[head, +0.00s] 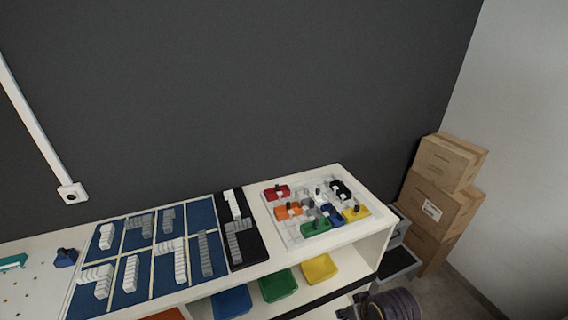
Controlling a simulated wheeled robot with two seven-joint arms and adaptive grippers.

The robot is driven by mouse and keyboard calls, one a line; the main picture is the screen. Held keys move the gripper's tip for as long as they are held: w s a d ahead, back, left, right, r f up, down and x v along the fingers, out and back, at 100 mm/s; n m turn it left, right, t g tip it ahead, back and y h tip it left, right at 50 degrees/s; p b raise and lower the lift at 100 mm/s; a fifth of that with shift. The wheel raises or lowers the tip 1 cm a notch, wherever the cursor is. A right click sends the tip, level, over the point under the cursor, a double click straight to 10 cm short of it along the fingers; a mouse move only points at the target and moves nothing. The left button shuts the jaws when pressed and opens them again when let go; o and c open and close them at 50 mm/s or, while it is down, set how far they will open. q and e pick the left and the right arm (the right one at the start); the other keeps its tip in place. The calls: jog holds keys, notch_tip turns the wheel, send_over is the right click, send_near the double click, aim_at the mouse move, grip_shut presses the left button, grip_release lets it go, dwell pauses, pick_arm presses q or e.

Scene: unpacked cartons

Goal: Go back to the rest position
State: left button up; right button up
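Neither of my grippers can be made out in the head view. A dark, rounded, ribbed part at the bottom edge, right of centre, looks like part of my own arm, but no fingertips show on it. A white shelf unit (360,232) stands against the dark wall. On its top are a blue board (118,240) with white and grey block shapes, a black board (250,252) with similar shapes, and a white puzzle tray (287,232) with several coloured knobbed pieces.
Blue (232,303), green (278,285) and yellow (319,268) bins sit on the shelf below. Stacked cartons (440,205) stand in the right corner. A blue piece (66,258) and a teal item (12,262) lie at the left. Some floor shows at the lower right.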

jog(key=shift+s+d+h, duration=0.5)
jog(key=shift+s+d, duration=1.6)
jog(key=shift+d, duration=0.05)
notch_tip(320, 180, down, 32)
jog(key=s+g, duration=0.2)
jog(key=s+d+f, duration=0.2)
jog(key=s+f, duration=0.8)
jog(key=s, duration=0.1)
jog(key=s+d+f, duration=0.2)
jog(key=s+f, duration=0.8)
jog(key=s, duration=0.2)
jog(key=shift+f+g, duration=0.4)
